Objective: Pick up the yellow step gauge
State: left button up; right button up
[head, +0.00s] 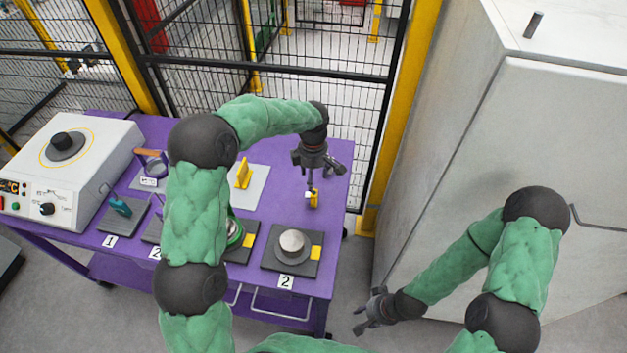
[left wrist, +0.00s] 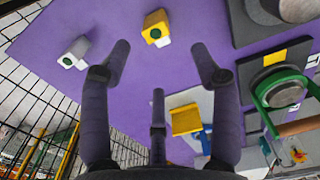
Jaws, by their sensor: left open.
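A small yellow block (head: 314,199) stands on the purple table under my left gripper, with a small white block (head: 307,195) close by. In the left wrist view the yellow block (left wrist: 156,27) lies beyond the fingertips, and the white block (left wrist: 75,53) is left of it. Another yellow piece (head: 243,173) stands on a light grey plate, also in the left wrist view (left wrist: 186,120). I cannot tell for certain which yellow piece is the step gauge. My left gripper (head: 316,174) is open and empty above the table; its fingers (left wrist: 161,60) are spread. My right gripper (head: 370,310) is open and empty, right of the table.
The table (head: 335,165) also holds a white instrument box (head: 95,150), a dark plate with a metal cylinder (head: 292,242) and a green-rimmed item (head: 236,235). A mesh fence (head: 350,80) stands behind. A large grey cabinet (head: 470,150) is at right.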

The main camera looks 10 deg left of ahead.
aim_at(314, 193)
pick_arm(q)
jog(key=shift+w, duration=0.15)
jog(key=shift+f, duration=0.35)
notch_tip(314, 193, down, 4)
jog(key=shift+f+b, duration=0.25)
jog(key=shift+b, duration=0.3)
jog(key=shift+w+f+b, duration=0.1)
jog(key=shift+f+b, duration=0.55)
jog(key=shift+f, duration=2.05)
grip_shut()
